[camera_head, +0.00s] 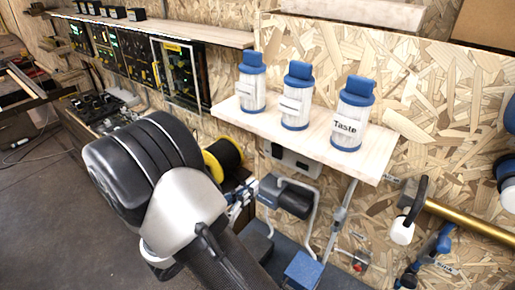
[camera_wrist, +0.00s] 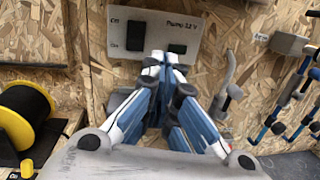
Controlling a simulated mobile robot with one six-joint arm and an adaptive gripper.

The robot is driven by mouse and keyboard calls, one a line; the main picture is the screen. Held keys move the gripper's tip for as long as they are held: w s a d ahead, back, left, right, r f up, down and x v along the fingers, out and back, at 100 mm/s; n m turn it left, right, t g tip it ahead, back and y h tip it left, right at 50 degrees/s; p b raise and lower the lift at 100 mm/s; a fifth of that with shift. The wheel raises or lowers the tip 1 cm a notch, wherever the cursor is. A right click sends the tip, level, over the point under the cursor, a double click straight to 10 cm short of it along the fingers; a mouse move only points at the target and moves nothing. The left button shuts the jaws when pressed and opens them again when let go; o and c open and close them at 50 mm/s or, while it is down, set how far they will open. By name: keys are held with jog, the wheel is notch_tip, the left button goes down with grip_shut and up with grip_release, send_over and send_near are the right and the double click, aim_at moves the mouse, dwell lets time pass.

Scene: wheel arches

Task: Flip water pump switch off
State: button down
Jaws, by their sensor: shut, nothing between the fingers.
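The pale switch panel (camera_wrist: 155,22) is on the chipboard wall, printed "Pump 12 V". It has a dark rocker switch (camera_wrist: 135,37) at its left, with small labels beside it; which way the rocker is tilted is unclear. A smaller dark element (camera_wrist: 174,58) sits lower right. The panel also shows in the head view (camera_head: 290,160), under the shelf. My gripper (camera_wrist: 160,62) is shut and empty, its blue and white fingers pointing at the panel's lower part, right of and below the rocker. Contact cannot be told. In the head view my gripper (camera_head: 242,198) is partly hidden by my arm.
A wooden shelf (camera_head: 370,160) with three blue-lidded jars stands above the panel. A yellow and black spool (camera_wrist: 25,115) is at the left. A dark pump (camera_head: 285,195) sits below.

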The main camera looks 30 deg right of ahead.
aim_at(275, 151)
jog(key=shift+w+a+f+n+t, duration=0.35)
jog(key=shift+w+a+n+t, duration=0.1)
jog(key=shift+w+n+t, duration=0.2)
jog(key=shift+w+a+f+n+t, duration=0.3)
jog(key=shift+w+a+n+t, duration=0.1)
jog(key=shift+w+n+t, duration=0.2)
jog(key=b+x, duration=0.2)
jog(key=x, duration=1.2)
jog(key=shift+r, duration=0.1)
